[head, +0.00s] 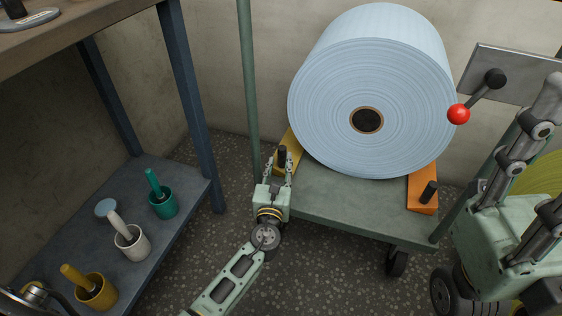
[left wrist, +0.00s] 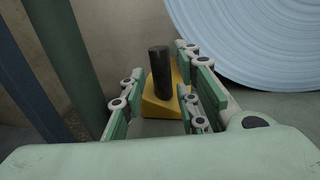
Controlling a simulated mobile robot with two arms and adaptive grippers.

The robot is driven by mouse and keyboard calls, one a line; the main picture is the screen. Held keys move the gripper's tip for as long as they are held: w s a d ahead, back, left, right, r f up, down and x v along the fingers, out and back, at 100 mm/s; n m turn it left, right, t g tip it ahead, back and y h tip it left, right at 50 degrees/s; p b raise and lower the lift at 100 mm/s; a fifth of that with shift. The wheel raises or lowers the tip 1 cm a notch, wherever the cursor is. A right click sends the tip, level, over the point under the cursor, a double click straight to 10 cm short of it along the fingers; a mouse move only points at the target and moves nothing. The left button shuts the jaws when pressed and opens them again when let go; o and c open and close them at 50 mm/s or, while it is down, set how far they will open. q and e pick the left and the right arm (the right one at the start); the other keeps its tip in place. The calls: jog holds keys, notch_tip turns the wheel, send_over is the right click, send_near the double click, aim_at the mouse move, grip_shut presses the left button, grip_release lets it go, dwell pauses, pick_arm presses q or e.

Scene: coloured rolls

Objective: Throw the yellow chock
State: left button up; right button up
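The yellow chock (head: 292,141) is a wedge with a black upright peg. It sits at the left end of the green trolley, against the lower left of the light blue roll (head: 330,75). My left gripper (head: 282,161) is at the chock with its fingers apart. In the left wrist view the chock (left wrist: 155,108) and its peg stand ahead, between the open fingers (left wrist: 158,105); I cannot tell whether they touch it. My right gripper (head: 545,150) is at the right edge of the head view, partly cut off, with fingers apart and nothing seen between them.
An orange chock (head: 422,190) with a black peg sits at the roll's right. The trolley's bed (head: 335,200) stands on casters. A blue shelf (head: 150,245) at left holds several pots. Speckled floor lies between.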

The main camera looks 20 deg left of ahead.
aim_at(282, 157)
pick_arm(q)
jog(key=shift+w+a+b, duration=0.2)
jog(key=shift+w+b, duration=0.15)
jog(key=shift+w, duration=1.35)
jog(key=shift+c, duration=0.2)
grip_shut()
